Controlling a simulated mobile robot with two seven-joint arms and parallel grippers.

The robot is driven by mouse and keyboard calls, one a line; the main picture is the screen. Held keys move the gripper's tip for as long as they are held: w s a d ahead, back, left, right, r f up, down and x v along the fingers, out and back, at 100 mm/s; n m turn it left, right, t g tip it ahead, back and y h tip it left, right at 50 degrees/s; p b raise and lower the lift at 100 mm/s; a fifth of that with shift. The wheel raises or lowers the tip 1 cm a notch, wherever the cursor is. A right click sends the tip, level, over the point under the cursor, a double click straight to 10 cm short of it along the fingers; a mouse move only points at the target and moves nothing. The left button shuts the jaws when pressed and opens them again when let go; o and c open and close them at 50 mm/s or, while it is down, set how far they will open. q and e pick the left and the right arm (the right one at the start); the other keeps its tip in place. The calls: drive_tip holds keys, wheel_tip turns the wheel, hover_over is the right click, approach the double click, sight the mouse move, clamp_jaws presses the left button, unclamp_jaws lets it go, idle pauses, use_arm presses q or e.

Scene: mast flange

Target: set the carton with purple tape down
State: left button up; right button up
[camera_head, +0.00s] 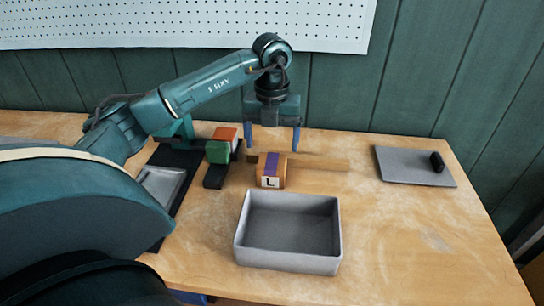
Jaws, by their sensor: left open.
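The carton with purple tape (271,171) is a small brown box with a purple stripe and a white label marked "L". It stands on the wooden table, behind the grey bin and in front of a wooden strip. My left gripper (271,147) points down above and just behind the carton. Its two blue fingers are spread wide, with nothing seen between them. The fingertips look apart from the carton. My right gripper is not in view.
An open, empty grey bin (240,240) stands in front of the carton. A wooden strip (325,164) lies behind it. Green (218,151) and orange (226,134) blocks sit to the left. A grey plate (408,170) bears a black cylinder (437,162). The table (420,235) is clear at front right.

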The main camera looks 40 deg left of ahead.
sight(272, 161)
use_arm(q)
wheel_tip(272, 161, up, 4)
drive_tip(key=shift+r, duration=0.2)
idle(0.5)
